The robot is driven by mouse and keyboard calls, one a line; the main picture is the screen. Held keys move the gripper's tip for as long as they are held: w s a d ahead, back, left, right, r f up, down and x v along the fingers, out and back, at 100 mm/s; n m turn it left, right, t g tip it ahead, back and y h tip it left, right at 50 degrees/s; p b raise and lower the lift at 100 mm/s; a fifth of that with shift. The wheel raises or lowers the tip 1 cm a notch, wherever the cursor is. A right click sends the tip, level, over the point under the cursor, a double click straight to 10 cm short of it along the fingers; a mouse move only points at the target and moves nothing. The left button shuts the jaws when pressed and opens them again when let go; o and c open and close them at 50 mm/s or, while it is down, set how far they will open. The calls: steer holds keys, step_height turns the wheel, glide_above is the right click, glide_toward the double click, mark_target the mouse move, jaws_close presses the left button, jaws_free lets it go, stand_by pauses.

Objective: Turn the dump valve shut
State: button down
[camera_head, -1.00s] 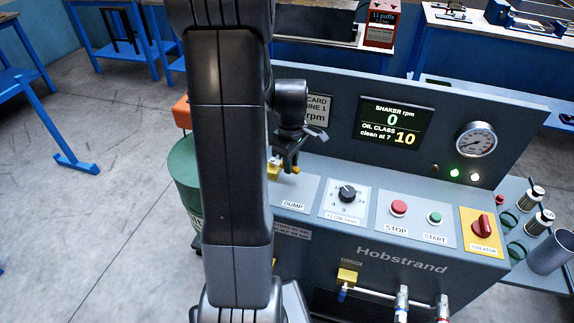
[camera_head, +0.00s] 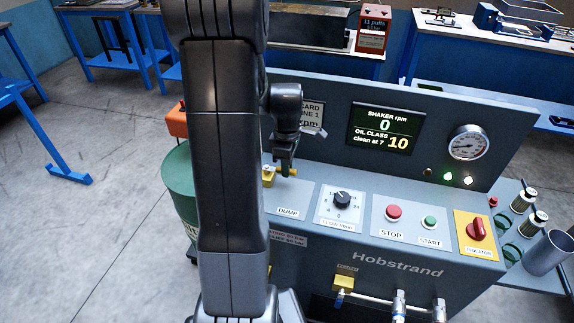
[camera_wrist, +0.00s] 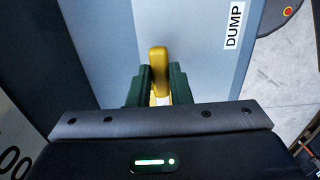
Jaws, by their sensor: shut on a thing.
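The dump valve's yellow handle (camera_wrist: 159,62) shows in the wrist view, standing up between the two dark green fingers of my gripper (camera_wrist: 162,85). The fingers are shut on the handle. In the head view, my gripper (camera_head: 285,165) is at the yellow valve (camera_head: 268,176) on the panel's left end, just above the DUMP label (camera_head: 289,212). A short yellow end of the handle shows to the right of the fingers. My arm hides the area left of the valve, and the fingers cover part of the handle.
To the right on the panel are a flow knob (camera_head: 342,199), a red STOP button (camera_head: 394,212), a green START button (camera_head: 429,222) and a red isolator switch (camera_head: 477,231). The display (camera_head: 384,128) reads shaker 0 and oil class 10. A green drum (camera_head: 180,190) stands left.

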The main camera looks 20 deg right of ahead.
steer(key=c, duration=1.3)
jaws_free()
step_height(320, 180, up, 14)
steer(key=shift+f, duration=0.1)
step_height(320, 180, down, 14)
steer(key=shift+r, duration=0.1)
steer(key=shift+r, duration=0.1)
